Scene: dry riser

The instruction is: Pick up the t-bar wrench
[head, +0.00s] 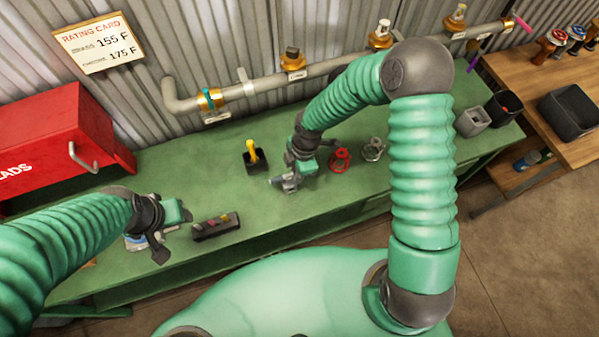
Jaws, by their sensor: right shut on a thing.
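My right gripper (287,184) is low over the middle of the green bench. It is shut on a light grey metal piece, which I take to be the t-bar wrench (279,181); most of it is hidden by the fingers. I cannot tell whether it touches the bench top. My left gripper (159,250) hangs near the bench's front edge, at the left. Its fingers point down, and I cannot make out whether they are apart.
On the green bench (190,165) are a yellow-handled item (253,155), a red handwheel (340,159), a grey handwheel (373,149) and a dark tray (215,229). A red box (55,140) stands left. A pipe (330,67) runs along the wall behind.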

